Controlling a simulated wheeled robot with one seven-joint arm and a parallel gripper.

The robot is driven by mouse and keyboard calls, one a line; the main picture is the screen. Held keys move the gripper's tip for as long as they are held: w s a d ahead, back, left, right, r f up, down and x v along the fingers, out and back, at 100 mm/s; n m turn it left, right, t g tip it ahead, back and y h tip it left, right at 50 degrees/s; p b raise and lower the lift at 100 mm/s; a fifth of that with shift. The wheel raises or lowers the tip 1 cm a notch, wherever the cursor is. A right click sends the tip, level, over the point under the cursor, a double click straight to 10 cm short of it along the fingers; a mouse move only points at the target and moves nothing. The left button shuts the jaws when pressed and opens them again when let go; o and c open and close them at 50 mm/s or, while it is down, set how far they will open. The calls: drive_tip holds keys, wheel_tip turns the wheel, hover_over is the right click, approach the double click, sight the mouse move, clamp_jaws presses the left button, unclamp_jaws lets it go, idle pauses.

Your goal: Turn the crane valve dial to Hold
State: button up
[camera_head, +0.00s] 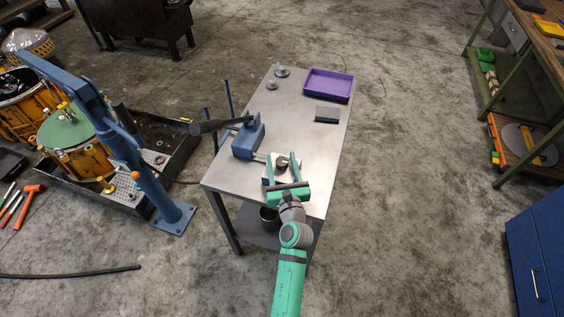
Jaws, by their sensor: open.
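My green gripper (284,168) is over the near part of the metal table. Its two fingers are spread apart, pointing away from my body. A small dark round knob, which looks like the valve dial (282,161), sits on a pale plate between the fingers. I cannot tell whether either finger touches it. The dial's markings and pointer are too small to read. A blue pump unit (246,142) with a long dark handle stands just left of the plate, joined to it by a short link.
The metal table (312,140) also bears a purple tray (329,85), a dark-edged block (327,114) and small round parts (282,72). A blue crane (150,185) stands at left beside a yellow transmission (85,155). Shelves and a blue cabinet (540,250) are at right.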

drive_tip(key=c, duration=1)
drive_tip(key=shift+c, duration=0.2)
drive_tip(key=shift+n+y, duration=0.4)
drive_tip(key=shift+y, duration=0.2)
drive_tip(key=n+g+y, duration=0.1)
drive_tip(key=n+y, duration=0.1)
drive_tip(key=y, duration=0.1)
drive_tip(key=n+g+y, duration=0.2)
drive_tip(key=y, duration=0.1)
drive_tip(key=shift+w+r, duration=0.1)
drive_tip(key=n+g+y, duration=0.4)
drive_tip(key=g+y, duration=0.1)
drive_tip(key=shift+n, duration=0.4)
drive_tip(key=n+g+y, duration=0.1)
drive_tip(key=n+g, duration=0.1)
drive_tip(key=g, duration=0.1)
drive_tip(key=n+g+y, duration=0.1)
drive_tip(key=n+g, duration=0.2)
drive_tip(key=g, duration=0.1)
drive_tip(key=shift+g+y, duration=0.3)
drive_tip(key=shift+y, duration=0.1)
drive_tip(key=shift+s+n+g, duration=0.2)
drive_tip(key=shift+n+g, duration=1.3)
drive_tip(key=shift+g, duration=0.7)
drive_tip(key=shift+s+a+f+n+g, duration=0.1)
drive_tip(key=shift+f+n+g, duration=0.15)
drive_tip(key=shift+g, duration=0.25)
